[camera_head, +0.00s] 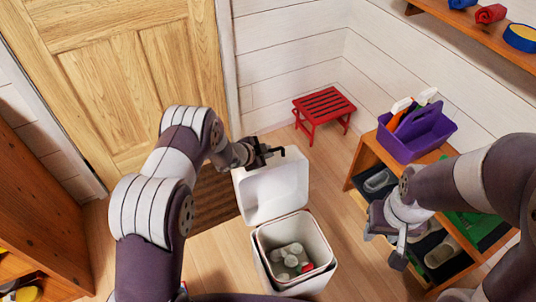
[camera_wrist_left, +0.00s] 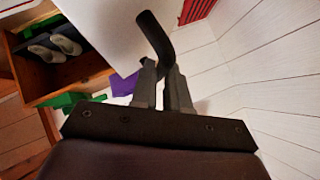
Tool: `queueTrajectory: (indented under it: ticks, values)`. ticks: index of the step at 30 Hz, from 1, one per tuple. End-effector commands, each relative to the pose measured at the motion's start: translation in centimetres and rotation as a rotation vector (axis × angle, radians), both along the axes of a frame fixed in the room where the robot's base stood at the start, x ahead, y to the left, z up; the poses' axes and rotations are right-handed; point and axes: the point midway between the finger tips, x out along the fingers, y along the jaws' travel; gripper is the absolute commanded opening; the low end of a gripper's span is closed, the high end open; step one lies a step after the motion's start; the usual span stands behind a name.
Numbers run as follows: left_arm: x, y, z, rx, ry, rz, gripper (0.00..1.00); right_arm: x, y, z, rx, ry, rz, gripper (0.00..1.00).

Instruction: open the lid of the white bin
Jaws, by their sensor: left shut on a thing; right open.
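The white bin (camera_head: 327,262) stands on the floor at the lower middle of the head view, with its mouth uncovered. Its white lid (camera_head: 276,190) stands raised, roughly upright, at the bin's far side. My left gripper (camera_head: 264,153) is at the lid's upper edge, shut on the black curved handle (camera_wrist_left: 154,34). In the left wrist view the handle sits between the fingers of my left gripper (camera_wrist_left: 163,80). The white lid (camera_wrist_left: 105,30) also shows behind it. My right gripper (camera_head: 396,248) is open and apart from the bin, in front of the shelf.
Grey items and a red one (camera_head: 307,267) lie inside the bin. A red stool (camera_head: 323,104) stands by the wall behind. A wooden shoe shelf (camera_head: 370,155) with a purple caddy (camera_head: 418,136) is at the right. A wooden door (camera_head: 110,75) and dark mat (camera_head: 214,196) are left.

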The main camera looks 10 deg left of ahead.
Motion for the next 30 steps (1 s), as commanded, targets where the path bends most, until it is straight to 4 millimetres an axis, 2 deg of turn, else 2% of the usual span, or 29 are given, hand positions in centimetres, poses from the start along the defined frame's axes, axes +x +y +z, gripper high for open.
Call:
queueTrajectory:
  ticks: [3, 19, 20, 22, 30]
  values:
    - [0.18, 0.17, -0.61, -0.001, 0.007, 0.001, 0.00, 0.00, 0.00, -0.18, 0.000, 0.000, 0.000, 0.43]
    - [0.48, 0.32, -0.69, 0.000, 0.005, 0.000, 0.00, 0.00, 0.00, -0.20, 0.000, 0.000, 0.000, 0.43]
    - [0.48, 0.32, -0.67, 0.000, 0.005, 0.000, 0.18, 0.00, 0.00, -0.20, 0.000, 0.000, 0.000, 0.43]
    - [0.49, 0.32, -0.66, 0.000, 0.004, 0.000, 0.40, 0.00, 0.00, -0.20, 0.000, 0.000, 0.000, 0.43]
    - [0.55, 0.34, -0.52, 0.000, 0.002, 0.000, 0.40, 0.01, 0.00, -0.17, 0.000, 0.000, 0.000, 0.43]
